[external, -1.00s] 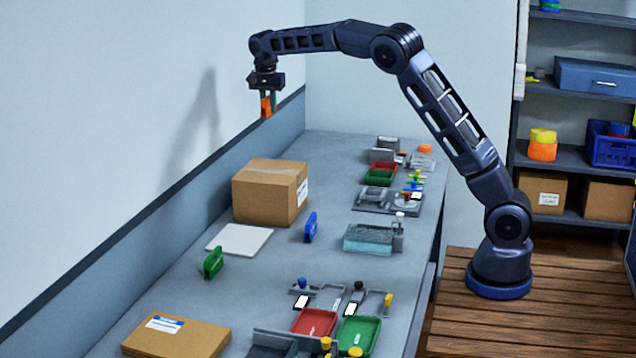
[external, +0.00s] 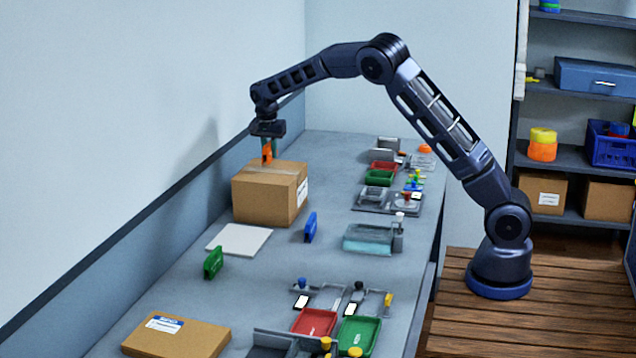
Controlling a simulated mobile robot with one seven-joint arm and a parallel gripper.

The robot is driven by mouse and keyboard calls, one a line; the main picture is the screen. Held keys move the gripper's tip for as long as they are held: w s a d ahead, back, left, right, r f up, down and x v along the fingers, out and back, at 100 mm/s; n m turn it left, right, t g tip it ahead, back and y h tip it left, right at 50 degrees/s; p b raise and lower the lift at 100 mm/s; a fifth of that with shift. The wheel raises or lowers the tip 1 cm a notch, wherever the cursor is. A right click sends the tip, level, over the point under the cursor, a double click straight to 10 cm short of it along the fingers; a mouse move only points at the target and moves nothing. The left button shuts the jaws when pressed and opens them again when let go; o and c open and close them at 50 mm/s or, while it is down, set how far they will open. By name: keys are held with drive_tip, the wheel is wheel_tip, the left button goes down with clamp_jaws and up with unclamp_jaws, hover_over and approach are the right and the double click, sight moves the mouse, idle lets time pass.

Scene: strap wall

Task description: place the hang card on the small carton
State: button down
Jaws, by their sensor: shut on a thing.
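My gripper (external: 267,141) points down and is shut on an orange piece, which I take to be the hang card (external: 267,154). Its upper part is hidden between the fingers. The card hangs upright over the back part of the top of a brown taped carton (external: 262,199) with a white label on its right side. I take this box to be the small carton. The card's lower end is at or just above the carton's top; I cannot tell whether they touch.
A blue upright piece (external: 311,227), a green one (external: 213,262) and a white flat pad (external: 239,239) are near the carton. A flat brown box (external: 178,339) lies at the front. Trays and fixtures line the bench's right side. The wall is close behind the carton.

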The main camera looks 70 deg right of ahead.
sight(271, 170)
drive_tip(key=shift+f, duration=1.75)
drive_tip(key=c, duration=1.3)
unclamp_jaws()
drive_tip(key=shift+f, duration=0.1)
drive_tip(key=shift+c, duration=0.2)
